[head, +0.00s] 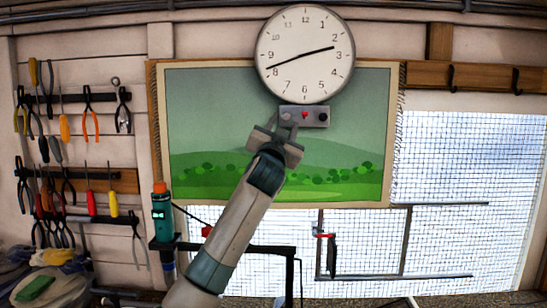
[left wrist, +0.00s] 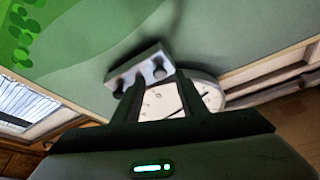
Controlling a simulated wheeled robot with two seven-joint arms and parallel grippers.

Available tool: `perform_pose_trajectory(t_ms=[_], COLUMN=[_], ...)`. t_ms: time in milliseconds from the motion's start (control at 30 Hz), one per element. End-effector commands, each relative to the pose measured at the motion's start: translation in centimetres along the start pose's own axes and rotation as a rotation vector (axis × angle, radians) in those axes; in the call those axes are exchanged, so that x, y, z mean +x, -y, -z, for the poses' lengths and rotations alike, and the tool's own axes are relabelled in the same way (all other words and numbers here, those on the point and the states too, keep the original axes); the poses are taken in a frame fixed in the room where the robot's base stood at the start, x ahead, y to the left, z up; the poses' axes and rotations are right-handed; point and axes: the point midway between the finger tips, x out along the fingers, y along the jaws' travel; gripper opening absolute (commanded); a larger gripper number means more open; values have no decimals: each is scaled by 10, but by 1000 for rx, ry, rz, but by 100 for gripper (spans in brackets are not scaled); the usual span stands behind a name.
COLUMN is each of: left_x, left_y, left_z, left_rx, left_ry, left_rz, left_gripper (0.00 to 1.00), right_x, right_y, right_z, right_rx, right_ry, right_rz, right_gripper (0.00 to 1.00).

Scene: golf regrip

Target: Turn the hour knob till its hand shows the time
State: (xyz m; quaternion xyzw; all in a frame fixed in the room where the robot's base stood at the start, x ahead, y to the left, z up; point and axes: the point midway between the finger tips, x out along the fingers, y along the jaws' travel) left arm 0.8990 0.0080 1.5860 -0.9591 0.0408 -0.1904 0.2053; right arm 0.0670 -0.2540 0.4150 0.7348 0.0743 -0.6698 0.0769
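The round white wall clock (head: 305,75) hangs above a small grey control box (head: 305,124). Its shorter hand points between 2 and 3, its longer hand near 8. The box carries a dark knob (head: 323,117) at right, a red marker in the middle and another knob at left, partly hidden by my gripper. My left gripper (head: 284,122) is open, its fingers reaching up at the left part of the box. In the left wrist view the fingers (left wrist: 156,86) stand apart with the box (left wrist: 140,62) beyond them; contact with a knob cannot be told. My right gripper is not in view.
A green landscape hanging (head: 220,100) is behind the box. Pliers and screwdrivers hang on racks (head: 75,98) at left. A teal bottle-like tool (head: 162,215) stands at lower left. A meshed window (head: 470,160) and dark metal frame are at right.

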Motion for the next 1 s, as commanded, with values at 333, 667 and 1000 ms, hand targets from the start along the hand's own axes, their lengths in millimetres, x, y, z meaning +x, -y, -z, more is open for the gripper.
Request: perform_pose_trajectory(t_ms=[333, 667, 1000], left_x=[-55, -111, -146], left_y=[-2, -2, 0], left_z=[-3, -4, -2], left_rx=[-1, 0, 0], left_ry=[-4, -2, 0], left_rz=[0, 0, -1], left_gripper=[38, 38, 38], right_x=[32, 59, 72], right_y=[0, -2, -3], right_z=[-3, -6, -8], right_rx=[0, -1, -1], right_ry=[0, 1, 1], right_rz=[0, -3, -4], right_gripper=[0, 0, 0])
